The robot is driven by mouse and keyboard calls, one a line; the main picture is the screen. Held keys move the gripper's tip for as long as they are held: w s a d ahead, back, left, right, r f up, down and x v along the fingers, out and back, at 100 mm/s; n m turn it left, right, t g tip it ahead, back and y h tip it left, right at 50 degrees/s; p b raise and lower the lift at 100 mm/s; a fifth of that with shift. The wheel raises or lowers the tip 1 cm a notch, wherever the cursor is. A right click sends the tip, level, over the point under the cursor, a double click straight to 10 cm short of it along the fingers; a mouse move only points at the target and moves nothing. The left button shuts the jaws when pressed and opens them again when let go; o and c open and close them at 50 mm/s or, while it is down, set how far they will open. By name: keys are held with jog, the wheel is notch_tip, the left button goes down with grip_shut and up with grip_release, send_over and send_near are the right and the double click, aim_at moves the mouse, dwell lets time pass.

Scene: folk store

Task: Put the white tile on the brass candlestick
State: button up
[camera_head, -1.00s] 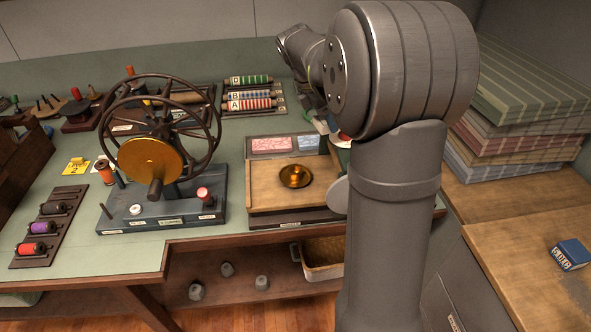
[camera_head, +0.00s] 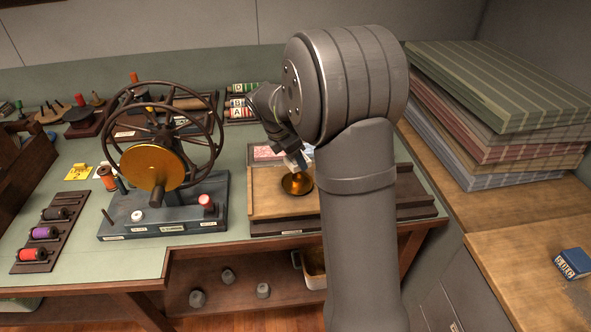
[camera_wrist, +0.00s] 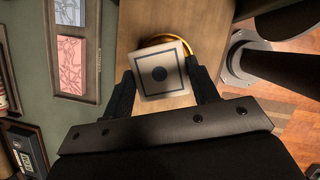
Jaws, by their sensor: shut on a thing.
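My gripper (camera_wrist: 162,80) is shut on the white tile (camera_wrist: 148,85), which has a dark dot inside a dark square outline. In the wrist view the tile lies between the two black fingers and covers most of the brass candlestick (camera_wrist: 181,42), whose round rim shows past the tile's edge. In the head view the brass candlestick (camera_head: 297,186) stands on a wooden board (camera_head: 268,205). My gripper (camera_head: 297,166) is just above or at the candlestick there. I cannot tell whether the tile touches it.
A pink patterned tile (camera_wrist: 71,64) and a blue one (camera_wrist: 68,12) lie in a tray beside the board. A spoked wheel with a brass disc (camera_head: 152,165) stands to the left. Folded striped cloth (camera_head: 500,90) is stacked at right.

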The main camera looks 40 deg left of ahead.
aim_at(295, 178)
jog(key=shift+f, duration=2.25)
jog(key=shift+f, duration=0.15)
jog(key=o, duration=1.1)
jog(key=v, duration=1.2)
jog(key=shift+w, duration=0.1)
